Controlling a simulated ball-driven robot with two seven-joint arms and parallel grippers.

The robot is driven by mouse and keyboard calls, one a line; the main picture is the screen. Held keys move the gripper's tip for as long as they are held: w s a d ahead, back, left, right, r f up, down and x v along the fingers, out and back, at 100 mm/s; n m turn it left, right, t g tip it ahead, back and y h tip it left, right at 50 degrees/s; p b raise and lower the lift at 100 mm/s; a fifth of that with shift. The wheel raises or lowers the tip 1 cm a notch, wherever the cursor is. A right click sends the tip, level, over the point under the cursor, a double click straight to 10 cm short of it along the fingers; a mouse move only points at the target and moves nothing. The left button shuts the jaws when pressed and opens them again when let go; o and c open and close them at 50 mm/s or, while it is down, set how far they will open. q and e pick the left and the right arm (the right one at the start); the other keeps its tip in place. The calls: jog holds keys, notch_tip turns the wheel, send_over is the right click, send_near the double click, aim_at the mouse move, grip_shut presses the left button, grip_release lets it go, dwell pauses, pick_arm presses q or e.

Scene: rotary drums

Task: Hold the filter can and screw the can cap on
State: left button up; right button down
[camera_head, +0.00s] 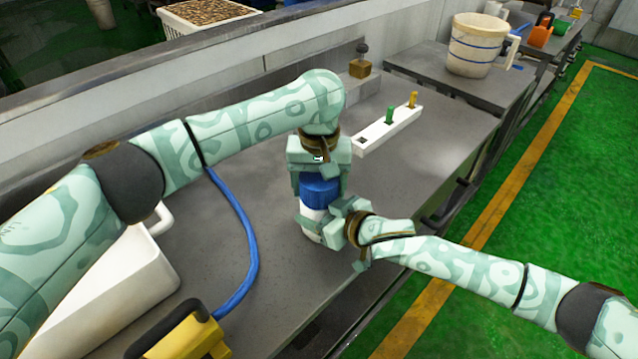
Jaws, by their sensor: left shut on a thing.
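The filter can (313,214) stands upright on the grey bench, a white body largely covered by my grippers. The blue can cap (321,190) is on top of it; whether its thread is engaged is hidden. My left gripper (319,178) points straight down from above and is shut on the blue cap, with a finger on either side. My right gripper (325,223) comes in from the lower right, low at the can's white body. Its fingers are at the can's sides, but their contact with it is not clear.
A white block (388,132) with green and yellow pegs lies behind on the bench. A white bin (105,290), a blue hose (250,255) and a yellow-black tool (185,338) are at left. A white bucket (476,45) stands on the far table.

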aim_at(319, 176)
pick_arm(q)
jog(key=shift+m, duration=0.3)
jog(key=o, duration=1.1)
jog(key=shift+r, duration=2.25)
jog(key=shift+c, duration=0.5)
